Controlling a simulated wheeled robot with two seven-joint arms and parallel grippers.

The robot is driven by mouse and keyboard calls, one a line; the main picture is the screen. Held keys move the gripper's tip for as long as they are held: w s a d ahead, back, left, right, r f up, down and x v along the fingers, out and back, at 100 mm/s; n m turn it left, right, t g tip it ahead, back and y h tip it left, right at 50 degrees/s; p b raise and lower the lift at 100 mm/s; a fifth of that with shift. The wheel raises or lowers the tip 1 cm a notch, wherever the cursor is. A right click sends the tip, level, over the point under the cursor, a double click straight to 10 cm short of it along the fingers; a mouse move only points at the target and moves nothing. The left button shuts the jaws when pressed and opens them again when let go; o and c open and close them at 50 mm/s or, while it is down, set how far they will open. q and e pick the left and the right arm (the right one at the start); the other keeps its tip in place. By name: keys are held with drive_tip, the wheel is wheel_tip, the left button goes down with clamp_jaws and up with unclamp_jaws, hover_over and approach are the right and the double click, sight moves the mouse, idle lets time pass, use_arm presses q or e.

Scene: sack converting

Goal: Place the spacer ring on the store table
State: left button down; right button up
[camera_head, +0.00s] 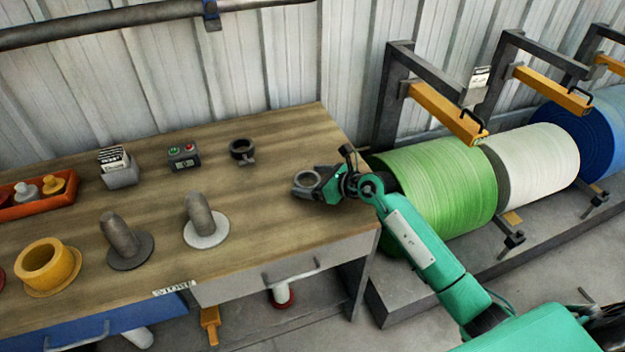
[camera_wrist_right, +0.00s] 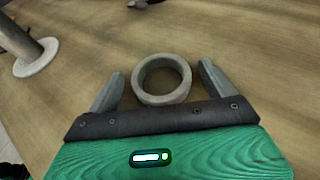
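The grey spacer ring (camera_wrist_right: 161,99) lies flat on the wooden top of the store table, between the two fingers of my right gripper (camera_wrist_right: 162,85). The fingers are spread, with a gap visible on each side of the ring. In the head view, the ring (camera_head: 297,186) and my right gripper (camera_head: 308,180) are near the right end of the store table (camera_head: 262,215), whose front edge bears a "STORE" label. My left gripper is not in view.
A dark clamp collar (camera_head: 242,158), a button box (camera_head: 184,158) and a card holder (camera_head: 119,172) stand behind. Flanged pegs (camera_head: 203,222) and a yellow flanged ring (camera_head: 48,267) stand left. Green (camera_head: 440,185) and white (camera_head: 537,160) rolls are right. Bare table surrounds the ring.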

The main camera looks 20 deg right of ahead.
drive_tip(key=shift+r, duration=0.1)
drive_tip(key=shift+s+d+r, duration=0.1)
drive_tip(key=v, duration=0.3)
drive_tip(key=shift+d, duration=0.1)
drive_tip(key=b+v, duration=0.1)
drive_tip(key=v, duration=0.6)
drive_tip(key=shift+s+d+r, duration=0.1)
drive_tip(key=shift+s+r, duration=0.05)
drive_tip(key=shift+s, duration=0.1)
drive_tip(key=shift+s+d+r, duration=0.15)
drive_tip(key=shift+s+d, duration=0.05)
drive_tip(key=shift+s, duration=0.05)
drive_tip(key=shift+s+r, duration=0.1)
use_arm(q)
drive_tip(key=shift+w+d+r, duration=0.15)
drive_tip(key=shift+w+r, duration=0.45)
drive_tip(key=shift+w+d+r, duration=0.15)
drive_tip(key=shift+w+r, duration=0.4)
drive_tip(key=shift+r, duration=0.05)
